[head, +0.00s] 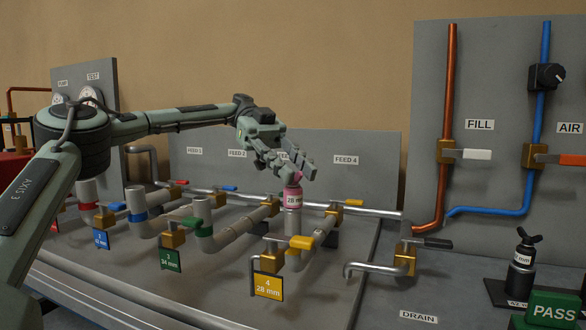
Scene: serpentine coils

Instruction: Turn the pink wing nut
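The pink wing nut (293,179) tops a pink plug marked "28 mm" (293,198), which stands upright on a grey pipe end in the row of coils. My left gripper (297,173) comes down over the wing nut from above and behind. Its two fingers stand apart, with pink showing between the fingertips. The fingers partly hide the wing nut. I cannot tell whether they press on it or only stand around it. My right gripper is not in view.
Yellow-handled valves (301,242) stand close in front of and right of the plug. A tag "4 28 mm" (268,286) hangs in front. A black wing-nut plug (523,250) and a green PASS sign (553,309) are at the right.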

